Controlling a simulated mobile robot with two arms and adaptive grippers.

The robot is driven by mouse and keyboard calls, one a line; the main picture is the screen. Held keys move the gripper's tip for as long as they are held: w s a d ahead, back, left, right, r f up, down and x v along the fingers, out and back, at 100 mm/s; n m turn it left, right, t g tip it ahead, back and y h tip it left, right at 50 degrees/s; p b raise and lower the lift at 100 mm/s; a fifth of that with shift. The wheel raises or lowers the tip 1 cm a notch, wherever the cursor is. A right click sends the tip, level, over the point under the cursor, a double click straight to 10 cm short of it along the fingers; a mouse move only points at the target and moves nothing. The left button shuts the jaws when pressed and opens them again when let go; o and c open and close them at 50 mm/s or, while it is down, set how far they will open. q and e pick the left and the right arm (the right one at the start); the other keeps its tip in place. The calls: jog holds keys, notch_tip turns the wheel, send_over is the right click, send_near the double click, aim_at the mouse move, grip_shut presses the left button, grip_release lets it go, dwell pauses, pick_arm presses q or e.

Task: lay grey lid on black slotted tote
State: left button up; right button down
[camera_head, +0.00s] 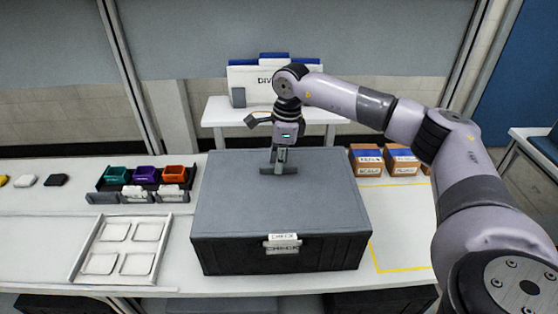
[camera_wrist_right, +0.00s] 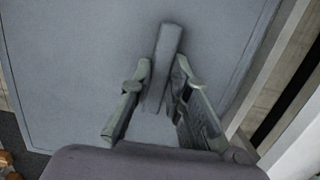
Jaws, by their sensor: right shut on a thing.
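The grey lid (camera_head: 240,205) lies flat over the top of the black slotted tote (camera_head: 330,252) in the head view, and its edges look lined up with the tote's rim. A label reading CHECK (camera_head: 283,243) sits on the tote's front. My right gripper (camera_head: 279,168) is above the far middle of the lid, shut on the lid's raised handle. In the right wrist view the fingers (camera_wrist_right: 165,85) stand on both sides of the grey handle (camera_wrist_right: 166,50), and the lid (camera_wrist_right: 80,60) fills most of the picture. My left gripper is not in view.
A white tray with square pockets (camera_head: 77,262) lies left of the tote. A black rack (camera_head: 107,197) with teal, purple and orange bins stands behind it. Small brown boxes (camera_head: 366,165) are at the back right. A yellow-outlined area (camera_head: 405,230) on the table right of the tote is clear.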

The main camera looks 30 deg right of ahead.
jog(key=c, duration=1.4)
grip_release()
jog(key=shift+c, duration=0.2)
notch_tip(320, 180, up, 12)
jog(key=d, duration=0.1)
jog(key=shift+s+d, duration=0.15)
jog(key=shift+s, duration=0.2)
jog(key=shift+f, duration=0.1)
